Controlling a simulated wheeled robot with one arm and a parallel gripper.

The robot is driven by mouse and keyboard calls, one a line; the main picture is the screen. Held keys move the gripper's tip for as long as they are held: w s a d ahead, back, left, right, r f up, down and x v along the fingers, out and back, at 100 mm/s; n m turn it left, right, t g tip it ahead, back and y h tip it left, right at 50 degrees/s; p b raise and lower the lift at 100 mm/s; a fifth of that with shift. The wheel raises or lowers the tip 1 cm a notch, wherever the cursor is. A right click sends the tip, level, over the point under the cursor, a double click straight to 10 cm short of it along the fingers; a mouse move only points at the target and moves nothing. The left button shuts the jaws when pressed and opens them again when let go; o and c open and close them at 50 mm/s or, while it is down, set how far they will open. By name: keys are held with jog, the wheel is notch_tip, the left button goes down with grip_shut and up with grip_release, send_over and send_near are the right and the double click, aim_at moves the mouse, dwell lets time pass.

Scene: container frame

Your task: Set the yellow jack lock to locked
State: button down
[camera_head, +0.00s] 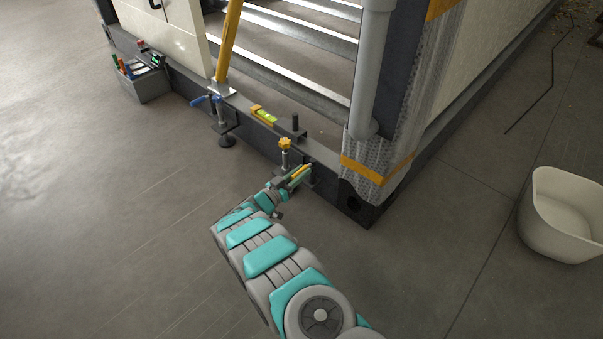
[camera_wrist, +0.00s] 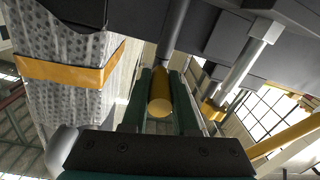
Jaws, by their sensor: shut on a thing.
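A yellow cylindrical handle (camera_head: 302,171), which looks like the yellow jack lock, is on the jack at the frame's bottom corner. My gripper (camera_head: 295,180) is at this handle, low beside the frame. In the wrist view the handle's round yellow end (camera_wrist: 160,106) lies between the two green fingers, pointing toward the camera. My gripper is shut on it. A dark grey rod runs on from the handle toward the frame. The handle's lock position cannot be told. A yellow star knob (camera_head: 285,143) stands on the jack's post just above my gripper.
A second jack with a blue handle (camera_head: 205,99) stands farther left. A spirit level (camera_head: 264,115) lies on the frame's sill. The wrapped corner post (camera_head: 376,163) is close on the right. A tool box (camera_head: 143,83) and a white tub (camera_head: 562,216) are apart on the floor.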

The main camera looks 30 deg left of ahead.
jog(key=c, duration=0.7)
grip_release()
jog(key=shift+s+a+p, duration=0.15)
jog(key=shift+s+a, duration=0.05)
jog(key=shift+s, duration=1.05)
jog(key=shift+s+a+p, duration=0.15)
jog(key=shift+s+a, duration=0.05)
jog(key=shift+s, duration=1.1)
jog(key=shift+s+a+p, duration=0.15)
jog(key=shift+s+a, duration=0.05)
jog(key=shift+s, duration=1.05)
